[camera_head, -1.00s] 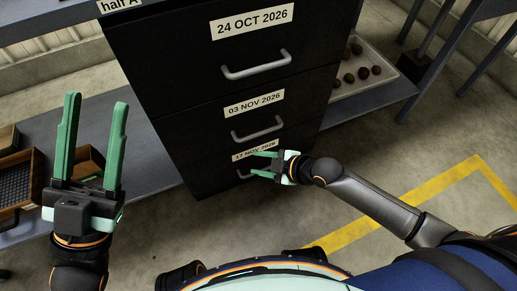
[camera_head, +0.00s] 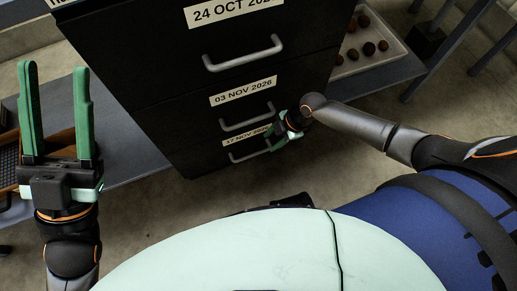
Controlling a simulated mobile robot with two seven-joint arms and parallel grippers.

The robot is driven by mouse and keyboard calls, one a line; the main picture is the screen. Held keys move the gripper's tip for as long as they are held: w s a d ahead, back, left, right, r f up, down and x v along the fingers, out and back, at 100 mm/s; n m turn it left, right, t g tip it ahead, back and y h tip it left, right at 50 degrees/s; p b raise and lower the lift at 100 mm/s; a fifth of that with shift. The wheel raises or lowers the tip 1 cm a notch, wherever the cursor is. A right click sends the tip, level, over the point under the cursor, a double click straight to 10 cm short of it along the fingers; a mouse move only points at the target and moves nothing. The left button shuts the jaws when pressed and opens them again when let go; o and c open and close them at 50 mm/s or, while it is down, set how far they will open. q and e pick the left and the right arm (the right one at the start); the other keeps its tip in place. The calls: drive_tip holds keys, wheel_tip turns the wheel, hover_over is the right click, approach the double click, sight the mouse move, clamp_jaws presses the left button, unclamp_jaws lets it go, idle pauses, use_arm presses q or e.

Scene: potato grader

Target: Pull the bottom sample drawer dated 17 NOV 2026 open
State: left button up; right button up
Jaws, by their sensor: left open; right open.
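The black drawer cabinet stands in the middle of the head view. Its bottom drawer (camera_head: 200,163) carries the label 17 NOV 2026 (camera_head: 244,137), partly covered, and a grey bar handle (camera_head: 246,154). All the drawers I see look shut. My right gripper (camera_head: 277,143) is at the right end of that handle, with open green fingers. I cannot tell whether the fingers are around the handle or only beside it. My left gripper (camera_head: 56,110) is open and empty at the left, fingers pointing up, away from the cabinet.
Above are the drawers labelled 03 NOV 2026 (camera_head: 243,91) and 24 OCT 2026 (camera_head: 232,11), each with a bar handle. A tray of potatoes (camera_head: 388,62) lies on a grey shelf at right. A wooden tray (camera_head: 60,139) is behind my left gripper. Floor before the cabinet is clear.

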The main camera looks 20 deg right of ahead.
sight(256, 153)
drive_tip(key=b+x, duration=0.4)
drive_tip(key=x, duration=0.6)
drive_tip(key=shift+w+b, duration=0.1)
drive_tip(key=shift+b, duration=0.3)
use_arm(q)
wheel_tip(256, 153, down, 6)
drive_tip(key=d, duration=0.1)
drive_tip(key=shift+w+f+g, duration=0.15)
drive_tip(key=shift+g, duration=0.15)
drive_tip(key=shift+m, duration=0.3)
use_arm(e)
clamp_jaws()
